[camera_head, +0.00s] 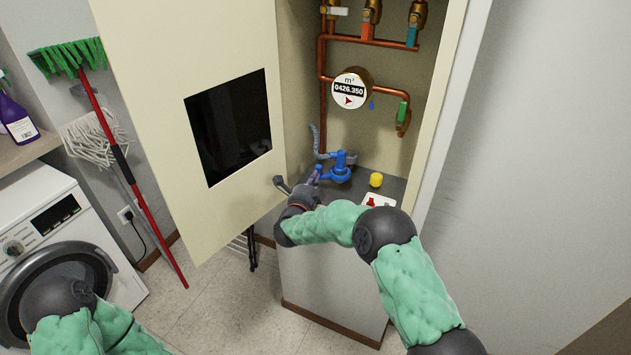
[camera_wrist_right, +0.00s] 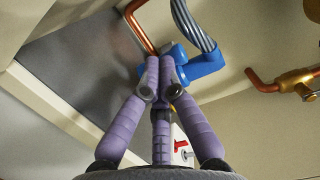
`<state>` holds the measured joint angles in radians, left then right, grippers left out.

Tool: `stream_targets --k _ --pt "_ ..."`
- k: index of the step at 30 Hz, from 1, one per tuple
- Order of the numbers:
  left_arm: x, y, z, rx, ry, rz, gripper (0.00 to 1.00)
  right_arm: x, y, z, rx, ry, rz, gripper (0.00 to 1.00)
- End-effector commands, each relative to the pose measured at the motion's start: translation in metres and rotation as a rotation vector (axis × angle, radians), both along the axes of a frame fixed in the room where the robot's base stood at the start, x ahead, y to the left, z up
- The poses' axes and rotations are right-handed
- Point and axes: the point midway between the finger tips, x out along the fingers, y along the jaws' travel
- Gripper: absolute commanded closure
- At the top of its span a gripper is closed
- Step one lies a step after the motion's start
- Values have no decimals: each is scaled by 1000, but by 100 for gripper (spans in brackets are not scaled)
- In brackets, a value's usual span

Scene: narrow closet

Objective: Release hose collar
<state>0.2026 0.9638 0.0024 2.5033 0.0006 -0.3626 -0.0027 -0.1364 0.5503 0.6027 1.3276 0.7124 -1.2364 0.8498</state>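A blue fitting (camera_head: 340,170) stands on the grey counter inside the open cabinet, with a grey ribbed hose (camera_head: 316,143) joining it. In the right wrist view the blue fitting (camera_wrist_right: 205,64) lies beyond my fingertips, and the ribbed hose (camera_wrist_right: 190,24) rises from it. I cannot make out a separate collar. My right gripper (camera_head: 316,175) is just left of the fitting. In the right wrist view its purple fingers (camera_wrist_right: 160,66) come together at the tips in front of the blue part. I cannot tell whether they touch it. My left gripper is out of view.
The cabinet door (camera_head: 180,50) stands open on the left. A yellow cap (camera_head: 376,180) and a white plate with red parts (camera_head: 378,201) are on the counter (camera_head: 400,188). Copper pipes (camera_head: 345,86) and a meter (camera_head: 349,90) are above. A washing machine (camera_head: 60,235) is left.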

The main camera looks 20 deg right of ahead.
Motion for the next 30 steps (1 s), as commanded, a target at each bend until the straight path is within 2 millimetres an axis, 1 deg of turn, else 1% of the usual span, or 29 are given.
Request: stream_targets --k 1,13,17,20,30 --pt "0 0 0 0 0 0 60 2 -2 7 -1 -12 -3 100" --pt "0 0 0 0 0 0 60 2 -4 10 -1 -18 -6 100" --pt "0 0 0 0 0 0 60 -3 1 10 -1 -18 -5 100" --pt "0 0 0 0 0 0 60 -14 8 9 -2 -16 -3 100" --pt "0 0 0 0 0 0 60 -71 47 3 -2 -5 2 100"
